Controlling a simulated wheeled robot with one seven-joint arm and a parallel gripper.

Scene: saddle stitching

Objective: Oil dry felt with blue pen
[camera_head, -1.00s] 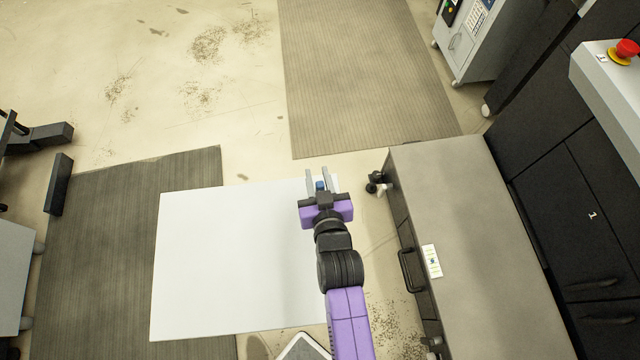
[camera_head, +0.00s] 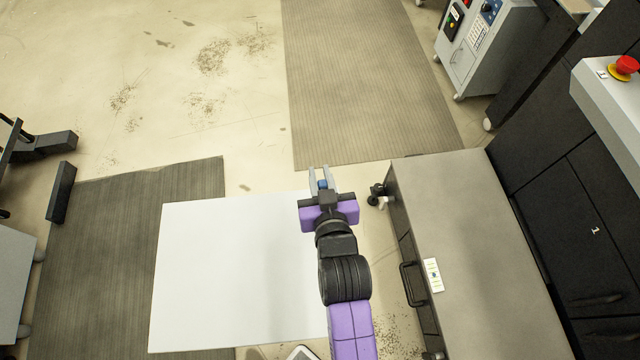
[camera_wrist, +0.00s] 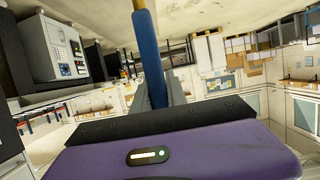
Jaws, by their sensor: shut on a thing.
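My gripper (camera_head: 322,182) is shut on the blue pen (camera_head: 322,185), which shows as a small blue spot between the fingers in the head view. In the wrist view the blue pen (camera_wrist: 149,55) stands upright in the picture, between the grey fingers, with a tan end at the top. My gripper is held out past the far right corner of a white tabletop (camera_head: 230,270). I do not make out any felt in these views.
A grey cabinet (camera_head: 470,240) with a black handle stands right of my arm. Ribbed mats (camera_head: 370,80) lie on the floor. A grey control box (camera_head: 485,45) on casters is at the far right. Black machine panels with a red button (camera_head: 626,64) are at the right edge. Open floor lies ahead.

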